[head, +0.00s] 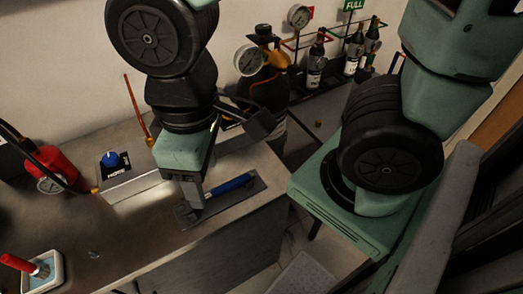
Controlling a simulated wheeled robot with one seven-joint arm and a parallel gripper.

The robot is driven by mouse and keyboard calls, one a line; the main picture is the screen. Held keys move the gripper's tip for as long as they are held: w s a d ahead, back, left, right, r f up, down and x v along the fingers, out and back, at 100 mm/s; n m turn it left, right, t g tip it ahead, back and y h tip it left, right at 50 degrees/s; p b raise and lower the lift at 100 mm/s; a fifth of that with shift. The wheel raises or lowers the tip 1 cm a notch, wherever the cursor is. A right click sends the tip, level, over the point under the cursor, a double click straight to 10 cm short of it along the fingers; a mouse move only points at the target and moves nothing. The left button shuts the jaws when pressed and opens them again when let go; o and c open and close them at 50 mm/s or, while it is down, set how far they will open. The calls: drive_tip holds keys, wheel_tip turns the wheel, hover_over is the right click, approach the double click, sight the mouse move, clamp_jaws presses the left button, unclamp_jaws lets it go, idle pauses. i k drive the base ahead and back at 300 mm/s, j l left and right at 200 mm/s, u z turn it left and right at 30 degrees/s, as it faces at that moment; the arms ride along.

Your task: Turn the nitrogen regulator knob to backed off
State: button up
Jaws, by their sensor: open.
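A dark cylinder with an orange fitting (277,58) and a round white gauge (249,59) stands behind the bench, partly hidden by my arm. A small black knob (263,30) is at the top of this fitting; I cannot tell whether it is the nitrogen regulator knob or how it is set. A blue knob (110,158) also shows on the bench at the left. My gripper (226,165) is open and empty, over the bench in front of the cylinder. It is apart from both knobs.
A red object with a gauge (50,170) and a tray (48,280) with a red-handled tool are at left. Several bottles (316,62) stand in a rack behind. An upright copper rod (135,100) is near my arm.

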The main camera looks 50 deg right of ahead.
sight(294, 71)
drive_tip(key=k+l+z, duration=0.45)
drive_tip(key=z, duration=0.25)
drive_tip(key=k+l+z, duration=0.15)
drive_tip(key=l+z, duration=0.2)
drive_tip(key=l, duration=0.15)
